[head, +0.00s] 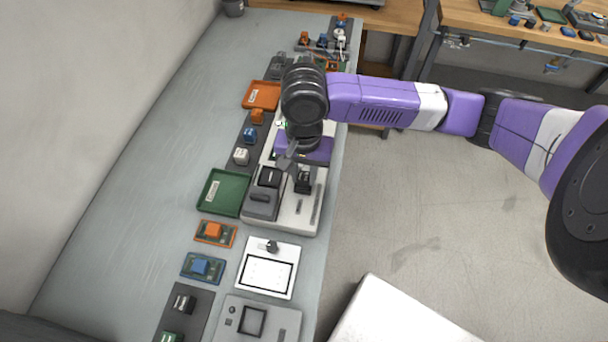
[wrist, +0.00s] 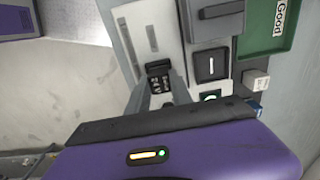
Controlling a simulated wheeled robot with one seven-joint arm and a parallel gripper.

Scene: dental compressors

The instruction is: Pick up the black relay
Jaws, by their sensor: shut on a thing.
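The black relay (wrist: 158,72) is between the fingertips of my gripper (wrist: 162,92) in the wrist view, and the gripper is shut on it. It sits at or just above the light grey test fixture (wrist: 150,30); I cannot tell whether it touches. In the head view the relay (head: 303,183) shows as a dark block over the right part of the fixture (head: 290,219), below my purple gripper body. The fingers are partly hidden there.
A black square button block (wrist: 211,64) stands beside the relay. A green tray labelled Good (head: 221,193) lies left of the fixture, and an orange tray (head: 261,96) farther back. Coloured relays on small boards line the grey bench (head: 130,200). Open floor lies right.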

